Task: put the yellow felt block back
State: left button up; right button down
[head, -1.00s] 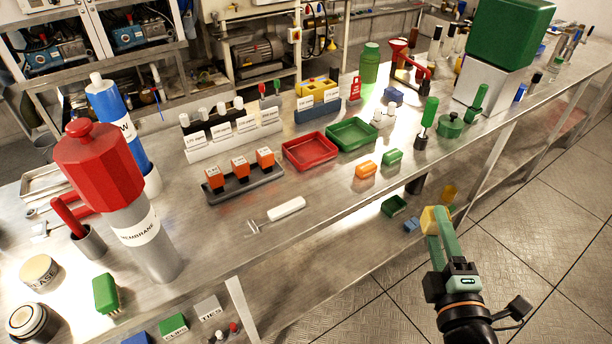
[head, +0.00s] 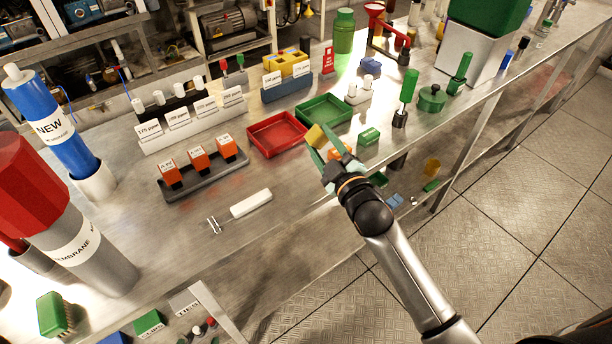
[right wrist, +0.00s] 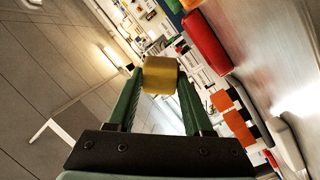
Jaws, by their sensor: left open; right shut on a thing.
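The yellow felt block (head: 314,136) is between the fingertips of my right gripper (head: 323,144), which is shut on it. In the head view it appears at the near corner between the red tray (head: 262,151) and the green tray (head: 303,121). I cannot tell its exact height over the bench. In the right wrist view, the yellow block (right wrist: 160,76) sits between the two green fingers, with the red tray (right wrist: 207,43) beyond to the right. My left gripper is not in view.
A green block (head: 369,136) lies right of my right gripper. A dark rack with orange blocks (head: 200,178) and a white-handled tool (head: 250,204) are to the left. A blue holder with a yellow top (head: 288,66) stands behind the trays. Bare bench lies in front of the red tray.

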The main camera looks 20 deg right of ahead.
jog(key=w+a+r+m+y+b, duration=0.1)
jog(key=w+a+r+m+y, duration=0.15)
jog(key=w, duration=0.35)
jog(key=w+a+r+m+y, duration=0.2)
jog(key=w+a+r+m, duration=0.15)
jog(key=w, duration=0.25)
send_over(311, 181)
jog(key=w, duration=0.2)
jog(key=shift+m+g+h, duration=0.25)
jog(key=shift+m+g, duration=0.05)
jog(key=shift+g, duration=0.1)
jog(key=f, duration=0.9)
jog(key=shift+s+a+b, duration=0.15)
jog(key=shift+s+b, duration=0.1)
jog(key=shift+b, duration=0.15)
jog(key=shift+s+f, duration=0.35)
jog(key=shift+f, duration=0.1)
jog(key=f, duration=0.1)
jog(key=f+b, duration=0.2)
jog(key=shift+s+d+f, duration=0.2)
jog(key=shift+s+f, duration=0.1)
jog(key=shift+f, duration=0.05)
jog(key=shift+c, duration=1.5)
grip_release()
